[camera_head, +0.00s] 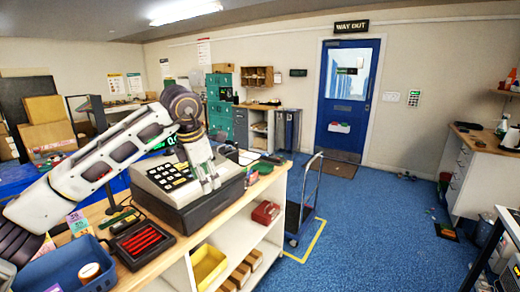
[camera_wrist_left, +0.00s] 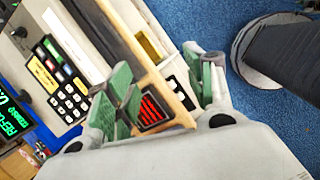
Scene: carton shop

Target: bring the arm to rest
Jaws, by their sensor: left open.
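My left arm (camera_head: 105,155) comes in from the left and reaches over the counter (camera_head: 192,250). My left gripper (camera_head: 208,182) points down in front of the right part of the cash register (camera_head: 172,180), as seen in the head view. I cannot tell whether it touches the register. In the left wrist view the two green-padded fingers (camera_wrist_left: 165,88) stand apart with nothing held between them. The register's keypad (camera_wrist_left: 62,85) shows to their left there. My right gripper is in neither view.
A black tray with red strips (camera_head: 140,243), a blue bin (camera_head: 65,272) and a red box (camera_head: 265,212) are on or in the counter unit. A yellow bin (camera_head: 208,266) sits on its shelf. A hand trolley (camera_head: 303,205) stands right of the counter.

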